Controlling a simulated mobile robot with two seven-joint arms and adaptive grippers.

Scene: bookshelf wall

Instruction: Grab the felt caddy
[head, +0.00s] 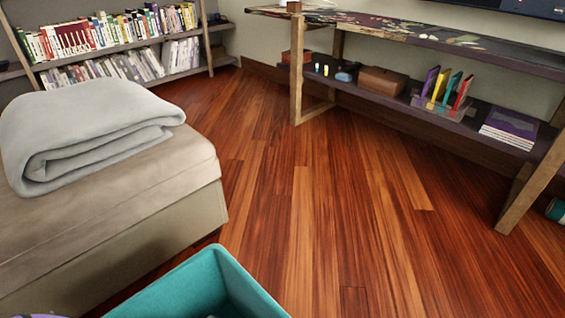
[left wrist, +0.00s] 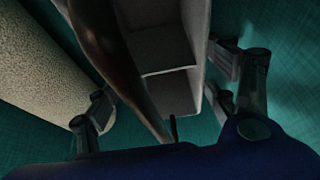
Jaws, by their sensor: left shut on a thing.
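The felt caddy (left wrist: 168,90) shows in the left wrist view as a grey box with compartments. A dark brown curved strap (left wrist: 110,50), which looks like its handle, crosses in front of it. My left gripper (left wrist: 165,100) has one finger on each side of the caddy and strap and is shut on the caddy. The exact contact is hard to see in the dim view. Neither gripper shows in the head view, and I cannot make out the caddy there.
A teal bin (head: 186,284) stands at the bottom of the head view, beside a beige bench (head: 120,195) with a folded grey blanket (head: 75,125). Teal fabric surrounds the caddy, with a speckled beige roll (left wrist: 38,85) beside it. Wooden floor (head: 330,220) is clear towards the shelves.

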